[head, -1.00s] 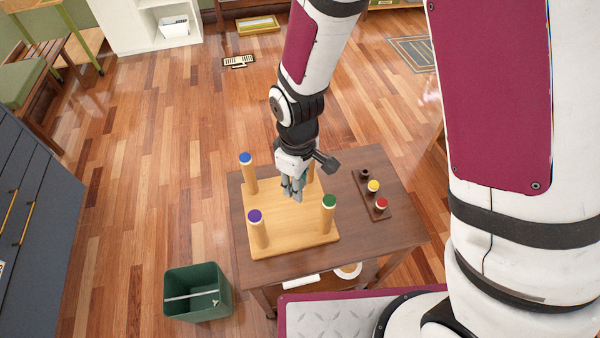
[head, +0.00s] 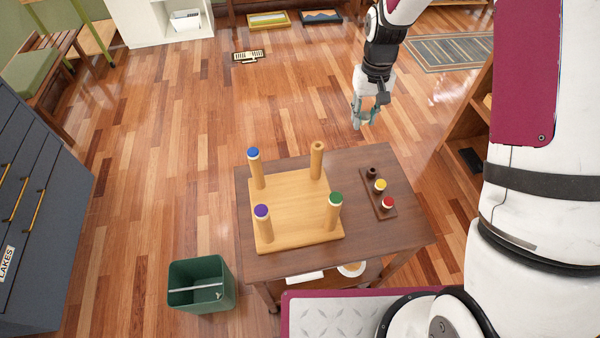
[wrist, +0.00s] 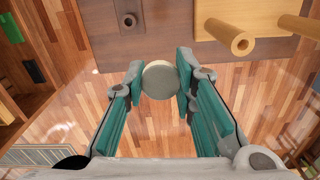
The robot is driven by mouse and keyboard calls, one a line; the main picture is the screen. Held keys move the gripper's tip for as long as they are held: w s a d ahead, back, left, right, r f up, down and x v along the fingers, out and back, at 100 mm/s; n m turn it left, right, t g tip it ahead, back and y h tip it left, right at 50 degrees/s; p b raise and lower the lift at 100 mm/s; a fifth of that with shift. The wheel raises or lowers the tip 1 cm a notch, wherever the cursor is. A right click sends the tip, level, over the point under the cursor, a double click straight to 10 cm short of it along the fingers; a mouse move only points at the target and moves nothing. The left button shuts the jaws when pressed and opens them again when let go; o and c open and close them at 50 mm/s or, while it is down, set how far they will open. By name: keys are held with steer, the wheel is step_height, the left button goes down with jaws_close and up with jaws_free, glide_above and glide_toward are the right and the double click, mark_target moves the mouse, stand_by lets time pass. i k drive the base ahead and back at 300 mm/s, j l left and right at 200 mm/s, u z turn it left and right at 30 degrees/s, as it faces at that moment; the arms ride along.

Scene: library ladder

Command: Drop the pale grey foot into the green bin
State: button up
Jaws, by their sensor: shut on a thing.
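My gripper (head: 365,112) is raised beyond the table's far edge, above the floor. In the wrist view its teal fingers (wrist: 160,85) are shut on the pale grey foot (wrist: 159,80), a round disc held between the tips. The foot is too small to make out in the head view. The green bin (head: 202,306) stands on the floor left of the table, well away from my gripper. It is open at the top, with a pale bar across it and something small and pale inside.
The dark wooden table (head: 280,262) bears an upturned stool (head: 295,228). Its far right leg (head: 317,160) has a bare, holed end; the others carry blue, purple and green feet. A rack (head: 376,197) holds yellow and red feet. A dark cabinet (head: 30,215) stands left. Floor between is clear.

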mark_target(198, 291)
steer(key=k+u, duration=0.15)
steer(key=k, duration=0.2)
steer(key=k+j+u, duration=0.1)
steer(key=k, duration=0.25)
steer(key=j+u, duration=0.3)
steer(key=j, duration=0.7)
steer(key=j+u, duration=0.3)
steer(key=j, duration=0.65)
steer(key=i+j, duration=0.25)
steer(key=j+u, duration=0.05)
steer(key=j, duration=0.05)
